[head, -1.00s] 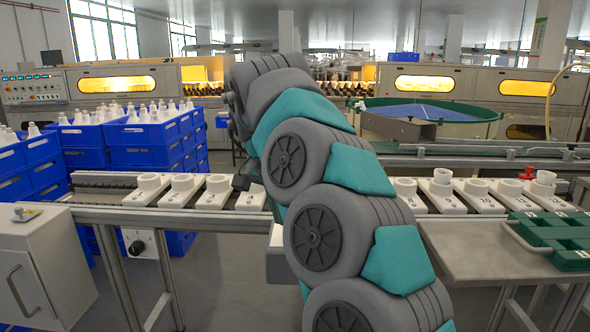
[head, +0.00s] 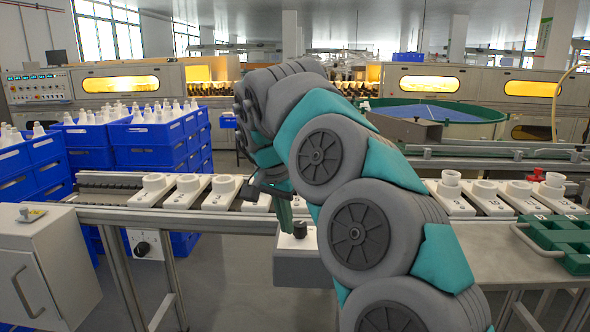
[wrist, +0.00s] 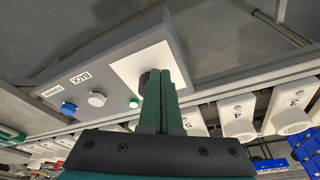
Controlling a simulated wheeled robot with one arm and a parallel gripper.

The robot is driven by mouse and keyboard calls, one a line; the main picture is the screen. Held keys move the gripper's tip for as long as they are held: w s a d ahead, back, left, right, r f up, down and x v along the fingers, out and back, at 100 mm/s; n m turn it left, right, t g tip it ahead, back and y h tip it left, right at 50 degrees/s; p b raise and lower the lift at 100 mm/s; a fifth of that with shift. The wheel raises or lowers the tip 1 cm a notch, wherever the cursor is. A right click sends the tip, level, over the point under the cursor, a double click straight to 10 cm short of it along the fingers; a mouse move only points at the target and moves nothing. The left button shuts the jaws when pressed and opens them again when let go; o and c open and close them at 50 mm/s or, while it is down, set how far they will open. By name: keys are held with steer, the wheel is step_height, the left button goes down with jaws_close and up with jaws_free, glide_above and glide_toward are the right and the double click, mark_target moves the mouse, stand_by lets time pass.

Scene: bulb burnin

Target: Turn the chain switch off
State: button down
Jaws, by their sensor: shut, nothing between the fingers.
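My gripper (wrist: 158,74) is shut and empty, its green fingers together. In the wrist view its tips lie over a white plate (wrist: 128,68) on a grey control box (wrist: 60,75). A dark round knob (wrist: 143,77) on that plate is partly hidden behind the fingers. I cannot tell if they touch it. In the head view the box (head: 300,265) sits below the conveyor edge with a black knob (head: 300,230) on top, just right of my gripper (head: 285,218). No label reading chain switch is legible, nor is the knob's setting.
The control box also carries a blue button (wrist: 69,108), a white button (wrist: 97,99) and a green one (wrist: 134,103). Another black knob (head: 141,249) is on the conveyor front at left. White numbered holders (head: 185,190) line the conveyor. A grey cabinet (head: 40,265) stands front left.

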steer(key=shift+w+d, duration=0.1)
steer(key=shift+d, duration=0.1)
steer(key=shift+s+d, duration=0.15)
steer(key=shift+s, duration=0.15)
stand_by(0.3)
steer(key=shift+s+d, duration=0.1)
steer(key=shift+d, duration=0.2)
steer(key=shift+s+d, duration=0.2)
steer(key=shift+d, duration=0.3)
stand_by(0.4)
